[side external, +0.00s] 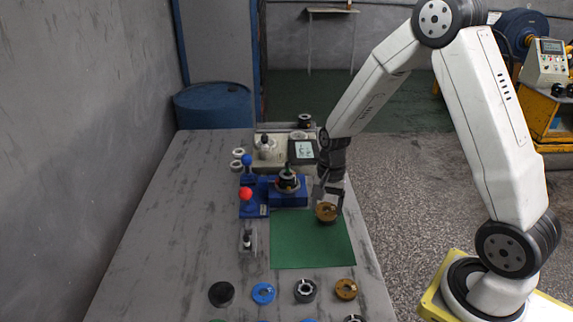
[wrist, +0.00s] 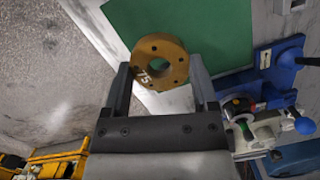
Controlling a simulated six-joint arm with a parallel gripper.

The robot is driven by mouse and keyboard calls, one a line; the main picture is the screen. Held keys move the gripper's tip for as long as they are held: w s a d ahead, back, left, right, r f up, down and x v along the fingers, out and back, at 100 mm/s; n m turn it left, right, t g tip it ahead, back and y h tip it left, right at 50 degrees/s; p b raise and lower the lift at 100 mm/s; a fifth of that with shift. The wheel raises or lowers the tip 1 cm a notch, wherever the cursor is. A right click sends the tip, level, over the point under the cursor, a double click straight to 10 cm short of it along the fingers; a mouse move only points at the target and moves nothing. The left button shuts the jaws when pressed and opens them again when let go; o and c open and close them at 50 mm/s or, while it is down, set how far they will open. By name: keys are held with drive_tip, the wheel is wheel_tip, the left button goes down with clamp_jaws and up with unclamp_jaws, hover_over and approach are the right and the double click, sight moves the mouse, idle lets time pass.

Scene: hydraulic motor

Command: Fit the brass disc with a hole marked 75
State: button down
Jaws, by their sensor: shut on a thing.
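The brass disc (wrist: 172,52) has a central hole, small holes around its face and the mark 75. It is held between the fingers of my gripper (wrist: 160,88) in the wrist view. In the side view the disc (side external: 322,213) hangs at my gripper (side external: 328,198), over the far right part of the green mat (side external: 310,250). A blue fixture (side external: 288,192) with a dark, round motor assembly (side external: 288,178) on it stands just left of and behind the disc. The disc is apart from it.
A red-knobbed lever (side external: 246,195) and a blue knob (side external: 247,159) stand left of the fixture. A black disc (side external: 221,294), a blue ring (side external: 263,293), a dark ring (side external: 305,290) and another brass part (side external: 346,289) lie at the front. The left of the table is clear.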

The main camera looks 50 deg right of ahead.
drive_tip(key=shift+r, duration=0.25)
drive_tip(key=shift+r, duration=0.35)
drive_tip(key=shift+r, duration=0.2)
drive_tip(key=shift+w, duration=0.15)
idle(0.4)
drive_tip(key=shift+w+d+m, duration=0.25)
drive_tip(key=shift+w+m, duration=0.15)
drive_tip(key=shift+w, duration=0.15)
drive_tip(key=shift+w+d+r+m+t+h, duration=0.15)
drive_tip(key=shift+w+d+r+m+t, duration=0.3)
drive_tip(key=shift+w+d+m, duration=2)
drive_tip(key=shift+w+d+r+m+t+h, duration=0.1)
drive_tip(key=shift+w+d+r+m+t, duration=0.45)
drive_tip(key=shift+w+m, duration=3.4)
drive_tip(key=shift+w+d+r+m+t+h, duration=0.2)
drive_tip(key=shift+w+d+r+m, duration=0.35)
drive_tip(key=shift+w+d+m, duration=2.55)
drive_tip(key=shift+w+a+f+n, duration=0.15)
drive_tip(key=shift+w+a+n, duration=0.75)
drive_tip(key=shift+w+a, duration=0.15)
